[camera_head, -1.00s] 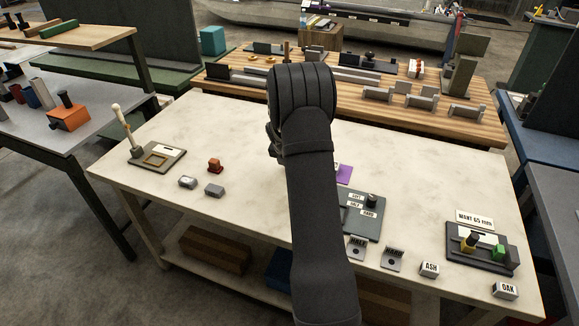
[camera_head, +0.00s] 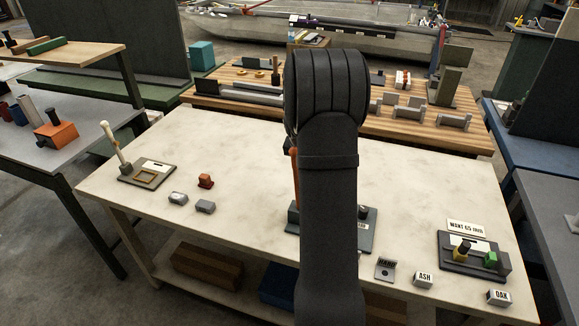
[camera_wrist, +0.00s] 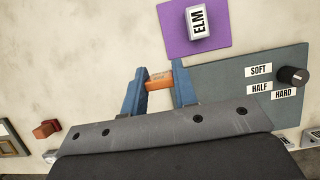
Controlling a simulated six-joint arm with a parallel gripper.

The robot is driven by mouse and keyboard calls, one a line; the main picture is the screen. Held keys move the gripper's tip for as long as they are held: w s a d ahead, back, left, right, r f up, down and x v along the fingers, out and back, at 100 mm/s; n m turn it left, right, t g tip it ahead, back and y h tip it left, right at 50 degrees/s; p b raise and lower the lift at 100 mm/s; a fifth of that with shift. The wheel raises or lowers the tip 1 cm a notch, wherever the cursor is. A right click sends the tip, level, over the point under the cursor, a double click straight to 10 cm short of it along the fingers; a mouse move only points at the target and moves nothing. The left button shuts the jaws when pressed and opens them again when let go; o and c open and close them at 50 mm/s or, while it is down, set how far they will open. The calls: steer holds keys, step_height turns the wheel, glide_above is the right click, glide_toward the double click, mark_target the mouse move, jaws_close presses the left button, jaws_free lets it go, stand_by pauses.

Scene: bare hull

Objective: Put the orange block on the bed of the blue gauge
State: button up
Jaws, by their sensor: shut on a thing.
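In the wrist view the two blue fingers of my gripper (camera_wrist: 159,88) are closed on an orange block (camera_wrist: 159,83), one finger on each side. They are over pale tabletop, near the left edge of a grey plate (camera_wrist: 225,80) and below a purple pad (camera_wrist: 188,45). In the head view my arm hides the gripper and the held block. A dark grey fixture (camera_head: 450,266) with yellow and green parts and a "WANT 65 mm" sign stands at the table's right. I cannot make out a clearly blue gauge.
An upright orange bar (camera_head: 295,172) stands by my arm. The grey plate has a knob (camera_wrist: 292,76); an ELM block (camera_wrist: 199,22) sits on the purple pad. A red piece (camera_head: 205,181) and a white-handled lever (camera_head: 114,143) are at left. ASH (camera_head: 424,279) and OAK (camera_head: 498,297) blocks are at front right.

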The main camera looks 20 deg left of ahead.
mark_target(478, 262)
steer(key=shift+s+d+r, duration=0.1)
steer(key=shift+d+r, duration=0.3)
steer(key=shift+d, duration=0.3)
steer(key=shift+s+d+r, duration=0.1)
steer(key=shift+d+r, duration=0.3)
steer(key=shift+d, duration=0.3)
